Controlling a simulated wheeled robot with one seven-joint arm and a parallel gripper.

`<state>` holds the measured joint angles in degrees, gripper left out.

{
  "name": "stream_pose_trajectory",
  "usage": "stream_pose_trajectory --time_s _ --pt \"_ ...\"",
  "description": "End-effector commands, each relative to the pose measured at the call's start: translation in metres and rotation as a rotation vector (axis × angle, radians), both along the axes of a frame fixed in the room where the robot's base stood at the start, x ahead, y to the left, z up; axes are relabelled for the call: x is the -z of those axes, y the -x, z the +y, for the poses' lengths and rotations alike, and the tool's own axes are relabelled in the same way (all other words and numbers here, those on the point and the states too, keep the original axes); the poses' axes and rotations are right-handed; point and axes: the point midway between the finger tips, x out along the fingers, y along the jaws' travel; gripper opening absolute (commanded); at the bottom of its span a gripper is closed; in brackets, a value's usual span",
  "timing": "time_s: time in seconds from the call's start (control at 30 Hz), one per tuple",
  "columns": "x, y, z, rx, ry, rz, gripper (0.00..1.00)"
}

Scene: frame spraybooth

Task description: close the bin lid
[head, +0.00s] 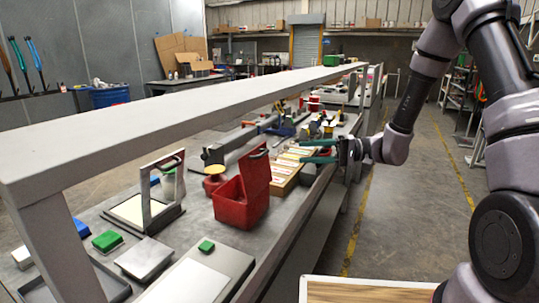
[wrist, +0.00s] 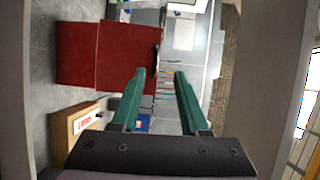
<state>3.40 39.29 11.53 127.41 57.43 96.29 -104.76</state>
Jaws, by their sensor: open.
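The red bin (head: 236,206) stands on the workbench in the head view, with its red lid (head: 256,172) raised nearly upright and a dark handle at the lid's top edge. In the wrist view, which is turned sideways, the bin body (wrist: 77,55) is at the left and the lid (wrist: 125,55) is right of it. My gripper (head: 303,152) has green fingers, spread apart with nothing between them. It is right of and beyond the lid, apart from it. In the wrist view my gripper (wrist: 160,73) points past the lid's handle edge.
A wooden box with white labels (head: 287,168) sits beside the bin, below my gripper. A long grey overhead beam (head: 170,115) runs above the bench. The floor at right is clear.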

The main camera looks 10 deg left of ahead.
Motion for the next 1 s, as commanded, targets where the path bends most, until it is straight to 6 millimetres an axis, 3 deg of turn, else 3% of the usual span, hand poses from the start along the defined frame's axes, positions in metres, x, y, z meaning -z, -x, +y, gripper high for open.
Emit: stream_pose_trajectory --time_s 0.1,0.27,0.7,1.0 --pt "0.013 -0.010 0.004 0.042 -0.049 -0.003 0.45" --pt "0.016 -0.013 0.011 0.056 -0.065 -0.010 0.45" --pt "0.015 -0.007 0.087 0.054 -0.063 -0.009 0.45" --pt "0.015 -0.007 0.112 0.057 -0.062 -0.009 0.45"
